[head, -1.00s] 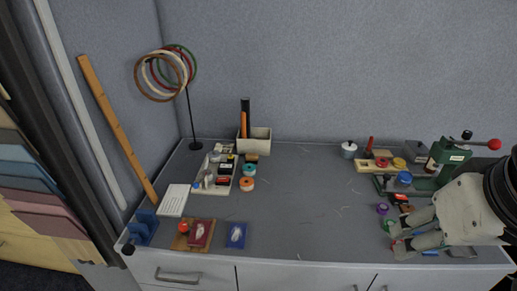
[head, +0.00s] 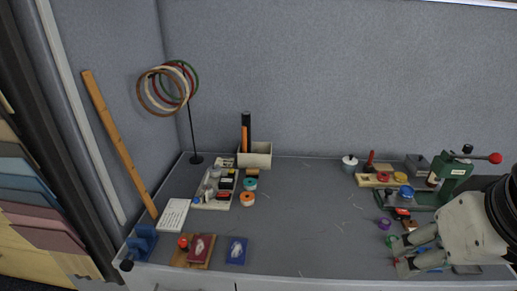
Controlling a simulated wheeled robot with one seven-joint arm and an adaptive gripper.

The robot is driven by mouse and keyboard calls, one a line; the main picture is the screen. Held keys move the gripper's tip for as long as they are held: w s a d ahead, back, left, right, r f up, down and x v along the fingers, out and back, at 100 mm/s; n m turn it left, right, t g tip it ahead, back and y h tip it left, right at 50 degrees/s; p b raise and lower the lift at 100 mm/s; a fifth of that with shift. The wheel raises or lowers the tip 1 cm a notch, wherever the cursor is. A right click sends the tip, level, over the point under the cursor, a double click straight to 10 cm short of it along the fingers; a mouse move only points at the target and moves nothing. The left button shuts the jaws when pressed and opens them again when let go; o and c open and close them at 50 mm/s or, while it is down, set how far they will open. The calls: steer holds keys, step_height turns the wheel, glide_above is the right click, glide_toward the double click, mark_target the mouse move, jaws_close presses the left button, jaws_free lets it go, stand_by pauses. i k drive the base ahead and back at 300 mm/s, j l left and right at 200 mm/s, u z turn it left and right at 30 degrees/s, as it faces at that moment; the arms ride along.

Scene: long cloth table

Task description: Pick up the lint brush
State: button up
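I cannot make out the lint brush for certain. A black upright object and an orange one (head: 246,138) stand in a cream box (head: 262,159) at the back of the table, too small to name surely. A red upright handle (head: 370,159) stands by a yellow tray (head: 372,181) at the right. My gripper (head: 403,254) is over the table's front right, its two pale fingers apart and pointing left. I see nothing between them. My arm and gripper hide part of the right end of the table.
A green press with a red knob (head: 450,178) stands at the back right, close to my gripper. Small spools (head: 384,223) lie just left of the fingers. A tray of small items (head: 213,203) and a ring stand (head: 193,125) are at the left. The table's middle (head: 310,220) is mostly clear.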

mark_target(252, 171)
steer(key=i+j, duration=0.1)
steer(key=j, duration=0.25)
steer(key=i+j, duration=0.1)
steer(key=j, duration=0.65)
steer(key=i+j, duration=0.15)
steer(key=j, duration=0.2)
